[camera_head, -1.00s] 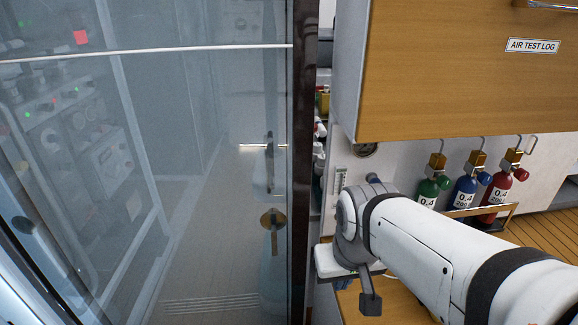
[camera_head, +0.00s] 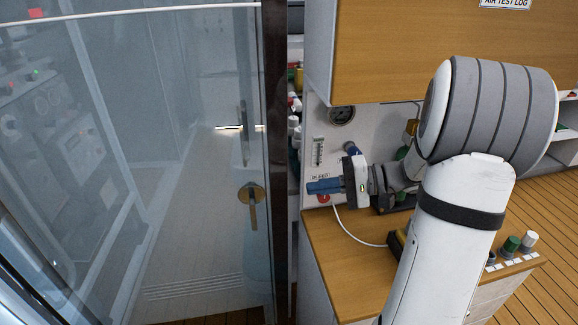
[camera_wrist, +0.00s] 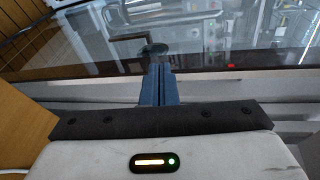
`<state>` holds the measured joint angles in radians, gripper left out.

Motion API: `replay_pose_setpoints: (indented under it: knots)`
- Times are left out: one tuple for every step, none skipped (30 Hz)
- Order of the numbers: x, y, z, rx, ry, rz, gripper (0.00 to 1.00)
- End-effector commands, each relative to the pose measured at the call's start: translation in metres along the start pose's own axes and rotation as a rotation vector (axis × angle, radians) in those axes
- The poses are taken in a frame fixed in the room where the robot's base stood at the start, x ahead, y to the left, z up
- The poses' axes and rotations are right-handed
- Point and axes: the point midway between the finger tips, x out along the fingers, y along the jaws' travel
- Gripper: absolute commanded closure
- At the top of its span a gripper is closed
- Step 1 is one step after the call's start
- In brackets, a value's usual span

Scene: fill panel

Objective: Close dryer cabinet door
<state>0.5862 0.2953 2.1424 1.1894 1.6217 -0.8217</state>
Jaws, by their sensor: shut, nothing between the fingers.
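A large glass door (camera_head: 185,170) with a dark edge (camera_head: 273,120) fills the left of the head view. I take it for the dryer cabinet door; how far it stands open is unclear. A brass lever handle (camera_head: 251,203) is on the pane near that edge. My gripper (camera_head: 310,187) is right of the edge in the head view, its blue fingers together and pointing left, with nothing between them. In the wrist view, the shut fingers (camera_wrist: 159,72) point towards the glass (camera_wrist: 255,55) and a dark handle-like part (camera_wrist: 150,49). Whether they touch it is unclear.
A wooden counter (camera_head: 350,250) with a cable is below my gripper. A wooden upper cabinet (camera_head: 400,60) hangs above it. A round gauge (camera_head: 342,115) is on the wall behind. Wooden floor (camera_head: 545,220) is clear on the right.

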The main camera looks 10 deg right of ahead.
Motion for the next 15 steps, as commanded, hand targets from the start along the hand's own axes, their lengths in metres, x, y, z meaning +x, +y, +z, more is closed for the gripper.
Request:
replay_pose_setpoints:
  knots:
    - [-0.012,0.004,-0.013,-0.011,0.041,-0.064,1.0]
    - [-0.018,0.003,-0.019,-0.023,0.061,-0.096,1.0]
    - [-0.025,0.003,-0.026,-0.037,0.085,-0.132,1.0]
    - [-0.029,0.003,-0.03,-0.046,0.101,-0.153,1.0]
    - [-0.033,0.003,-0.034,-0.053,0.113,-0.171,1.0]
    - [-0.036,0.003,-0.037,-0.062,0.127,-0.19,1.0]
    - [-0.038,0.002,-0.039,-0.066,0.134,-0.199,1.0]
    - [-0.038,0.002,-0.04,-0.07,0.138,-0.205,1.0]
    - [-0.036,0.001,-0.041,-0.073,0.142,-0.211,1.0]
    - [-0.034,0.0,-0.042,-0.074,0.143,-0.213,1.0]
    - [-0.031,-0.001,-0.042,-0.075,0.142,-0.214,1.0]
    - [-0.025,-0.003,-0.043,-0.076,0.14,-0.213,1.0]
    - [-0.021,-0.004,-0.043,-0.075,0.14,-0.213,1.0]
    - [-0.015,-0.005,-0.044,-0.075,0.139,-0.212,1.0]
    - [-0.008,-0.007,-0.044,-0.075,0.138,-0.211,1.0]
